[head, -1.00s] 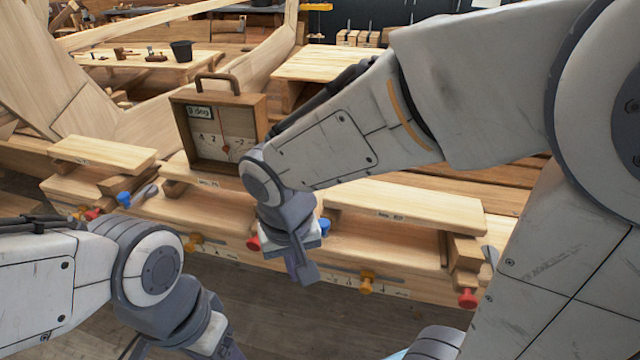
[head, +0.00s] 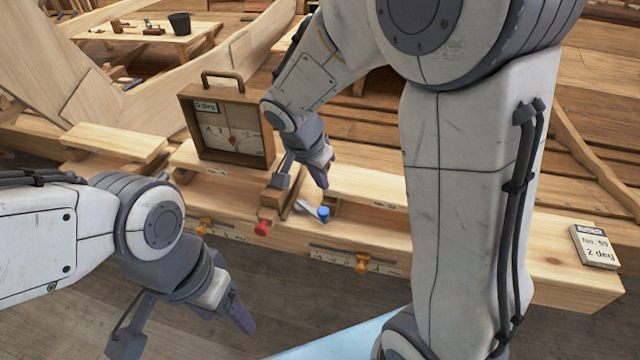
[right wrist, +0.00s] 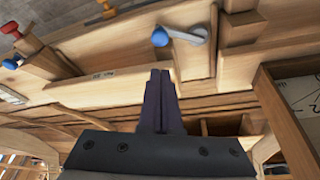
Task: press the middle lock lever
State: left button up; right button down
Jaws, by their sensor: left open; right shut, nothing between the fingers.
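The middle lock lever, a grey arm with a blue knob (head: 322,213), is on the beam front just right of a red knob. It also shows in the right wrist view (right wrist: 162,37), with its grey arm slanting right from the knob. My right gripper (head: 320,174) is shut and empty, fingers pointing down, over the planks above and behind the blue knob, apparently apart from it. Its closed fingertips (right wrist: 161,76) are below the knob in the right wrist view. My left gripper (head: 240,314) is open at lower left, in front of the beam, away from the lever.
A wooden dial box (head: 228,125) stands left of my right gripper. A red knob (head: 262,228) and yellow knobs (head: 361,264) line the beam front. Another blue-knobbed lever (right wrist: 75,33) shows in the right wrist view. A card (head: 594,246) lies at the beam's right end.

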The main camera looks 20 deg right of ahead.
send_over(311, 208)
jog(key=s+d, duration=0.3)
jog(key=f+p, duration=0.1)
jog(key=f, duration=0.7)
jog(key=shift+d, duration=0.2)
